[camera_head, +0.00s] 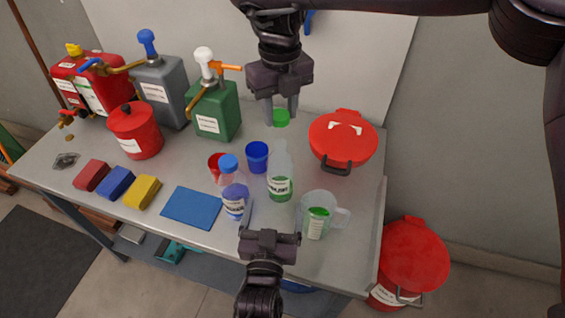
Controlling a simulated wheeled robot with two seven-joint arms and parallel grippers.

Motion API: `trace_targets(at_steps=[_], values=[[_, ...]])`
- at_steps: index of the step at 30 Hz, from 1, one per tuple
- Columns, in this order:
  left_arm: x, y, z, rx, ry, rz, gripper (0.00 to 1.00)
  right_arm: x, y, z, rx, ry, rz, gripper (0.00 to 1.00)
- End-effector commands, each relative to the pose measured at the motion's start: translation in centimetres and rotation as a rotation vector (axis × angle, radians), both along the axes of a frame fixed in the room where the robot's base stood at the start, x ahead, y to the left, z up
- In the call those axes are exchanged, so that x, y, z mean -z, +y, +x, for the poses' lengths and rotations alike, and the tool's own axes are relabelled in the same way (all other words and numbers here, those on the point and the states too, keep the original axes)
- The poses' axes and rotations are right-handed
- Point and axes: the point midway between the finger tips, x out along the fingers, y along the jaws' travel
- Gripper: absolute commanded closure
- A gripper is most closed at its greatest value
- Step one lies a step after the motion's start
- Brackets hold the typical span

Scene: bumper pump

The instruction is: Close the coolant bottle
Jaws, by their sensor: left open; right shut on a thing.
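A clear bottle (280,165) with green liquid at its bottom stands open, without a cap, near the table's front middle. Its label is too small to read. My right gripper (281,110) comes from above and is shut on a green cap (281,118), held above and a little behind the bottle's neck. My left gripper (272,208) is low in front of the bottle. Its two fingers are spread and point towards the bottle's base. I cannot tell whether they touch the bottle.
A blue-capped bottle (234,195) stands just left, near red (215,165) and blue (257,156) cups. A measuring jug (333,217) with green liquid stands right. A red lidded container (343,140) is behind right. Pump canisters (214,112) stand back left. A blue mat (192,208) lies front left.

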Motion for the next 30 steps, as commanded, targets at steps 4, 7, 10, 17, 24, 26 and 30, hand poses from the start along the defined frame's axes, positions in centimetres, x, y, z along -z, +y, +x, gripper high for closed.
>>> trace_targets(at_steps=[4, 7, 10, 17, 24, 26, 30], values=[[-0.1, 0.0, 0.0, 0.000, 0.000, 0.000, 0.14, 0.0, 0.1, 0.0, -0.004, 0.000, 0.000, 0.88], [-0.1, 0.0, 0.0, 0.000, -0.001, 0.000, 0.14, 0.0, 0.1, 0.0, -0.004, 0.000, 0.000, 0.88], [-0.1, 0.0, 0.0, 0.000, -0.001, 0.000, 0.14, 0.0, 0.0, 0.0, -0.004, 0.000, 0.000, 0.88], [-0.1, 0.0, 0.2, 0.000, -0.002, 0.000, 0.14, 0.0, 0.0, 0.0, -0.003, 0.000, 0.000, 0.88], [-0.2, -0.4, 3.2, -0.001, -0.005, 0.000, 0.14, 0.0, 0.0, 0.0, -0.003, 0.000, 0.000, 0.88], [-0.2, -0.5, 4.3, -0.001, -0.005, -0.001, 0.14, 0.0, 0.0, 0.0, -0.003, 0.000, 0.000, 0.88], [-0.2, -0.8, 7.1, -0.001, -0.005, -0.001, 0.14, 0.0, 0.0, 0.0, -0.003, 0.000, 0.000, 0.88]])
